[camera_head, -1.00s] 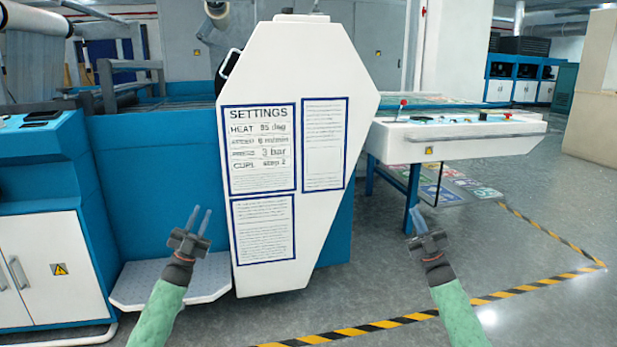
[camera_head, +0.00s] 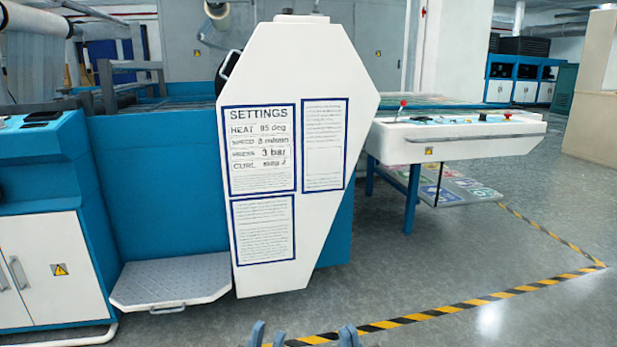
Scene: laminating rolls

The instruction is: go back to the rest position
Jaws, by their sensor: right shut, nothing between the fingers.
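Only the fingertips of my two grippers show, at the bottom edge of the head view. The left gripper (camera_head: 268,335) has two blue fingertips with a gap between them, and nothing shows in the gap. The right gripper (camera_head: 349,337) shows its fingertips close together, shut and empty. The two grippers are near each other, in front of the floor below the white settings panel (camera_head: 270,280). The rest of both arms is out of view.
A blue machine (camera_head: 160,190) stands ahead, with a low grey step (camera_head: 172,280) at its foot. A white control desk (camera_head: 460,140) juts out at right. Black-and-yellow tape (camera_head: 440,310) marks the floor, which is clear at right.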

